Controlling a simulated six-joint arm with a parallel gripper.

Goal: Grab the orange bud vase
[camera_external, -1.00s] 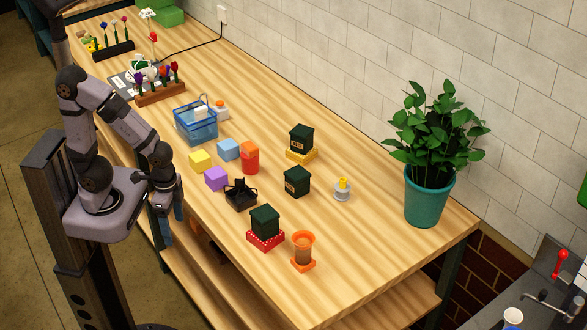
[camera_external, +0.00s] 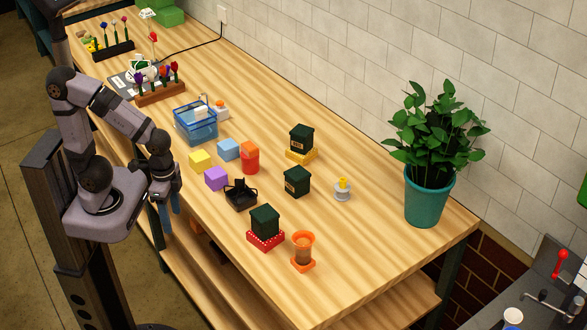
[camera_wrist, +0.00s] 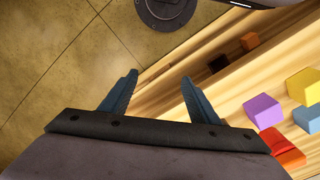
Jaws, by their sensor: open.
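An orange, see-through flared vessel (camera_external: 303,243), which looks like the orange bud vase, stands upright on an orange square base near the front edge of the table. My gripper (camera_external: 170,207) is open and empty, with its blue fingers pointing down beside the table's left edge. It is well to the left of the vessel and apart from it. The open fingers also show in the wrist view (camera_wrist: 160,80), with nothing between them. The vessel does not show in the wrist view.
A dark box on a red spotted base (camera_external: 265,240) stands just left of the vessel. A potted plant (camera_external: 428,200) stands right. The front table corner is clear.

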